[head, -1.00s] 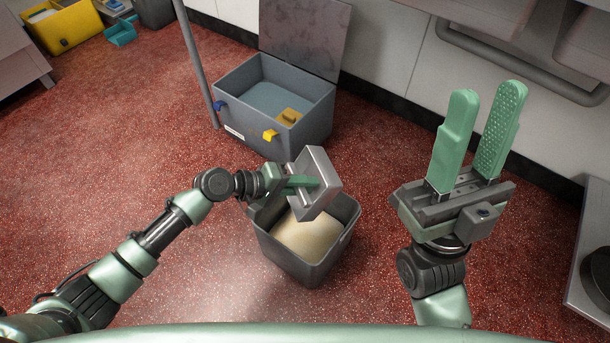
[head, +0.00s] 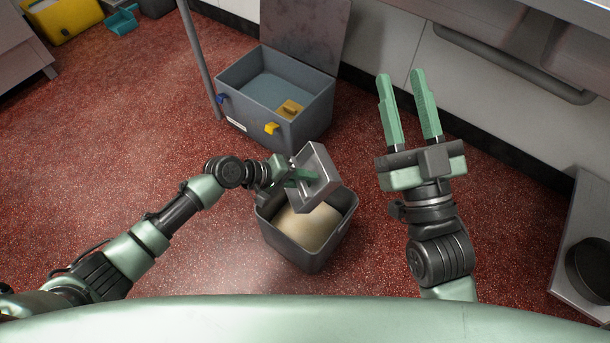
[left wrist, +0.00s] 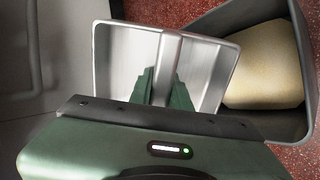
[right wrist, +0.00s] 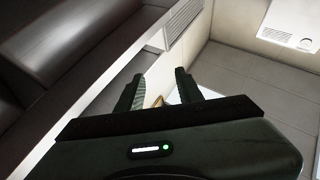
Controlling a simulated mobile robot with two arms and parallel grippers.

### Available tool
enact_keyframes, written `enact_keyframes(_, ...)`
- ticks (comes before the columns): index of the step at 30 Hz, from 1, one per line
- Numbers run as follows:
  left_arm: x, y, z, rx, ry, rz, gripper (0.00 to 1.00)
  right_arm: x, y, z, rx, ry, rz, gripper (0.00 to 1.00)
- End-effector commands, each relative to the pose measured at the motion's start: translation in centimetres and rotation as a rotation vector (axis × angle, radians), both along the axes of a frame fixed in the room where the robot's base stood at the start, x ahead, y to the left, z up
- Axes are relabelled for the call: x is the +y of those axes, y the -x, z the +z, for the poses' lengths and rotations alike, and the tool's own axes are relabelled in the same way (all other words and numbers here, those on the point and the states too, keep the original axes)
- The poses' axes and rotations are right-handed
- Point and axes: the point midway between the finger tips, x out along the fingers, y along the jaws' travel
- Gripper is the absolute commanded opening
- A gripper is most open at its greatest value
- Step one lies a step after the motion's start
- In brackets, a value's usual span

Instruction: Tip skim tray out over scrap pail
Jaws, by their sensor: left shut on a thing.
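The skim tray (head: 323,160) is a shallow metal tray with a bar across its middle. My left gripper (head: 303,177) is shut on that bar and holds the tray tilted above the scrap pail (head: 283,242), over its back part. The left wrist view shows the fingers at the bar and bare metal inside the tray (left wrist: 205,75). The pail is a grey open bin on the floor; a pale beige mass (head: 308,230) fills part of it. My right gripper (head: 402,76) is open and empty, raised to the right of the pail.
A grey tank (head: 250,122) with its lid (head: 305,35) raised stands behind the pail, with yellow and blue latches. A pole (head: 198,60) rises beside it. A wall with a pipe is at the back right.

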Motion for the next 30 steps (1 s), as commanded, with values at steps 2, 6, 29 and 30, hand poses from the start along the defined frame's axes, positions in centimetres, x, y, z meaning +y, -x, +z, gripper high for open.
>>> enact_keyframes(2,-0.1,0.0,0.3,0.001,-0.004,0.000,0.00,0.0,-0.5,-0.8,0.059,0.017,-0.004,0.36)
enact_keyframes(6,-0.1,0.0,0.4,0.005,-0.015,-0.001,0.00,-0.1,-1.4,-2.7,0.164,0.046,-0.010,0.36)
enact_keyframes(29,0.0,0.0,0.4,0.027,-0.069,-0.001,0.00,-1.4,-1.7,-12.8,0.677,0.180,-0.040,0.36)
enact_keyframes(30,0.0,0.0,0.4,0.027,-0.070,-0.001,0.00,-1.4,-1.6,-12.9,0.681,0.182,-0.040,0.36)
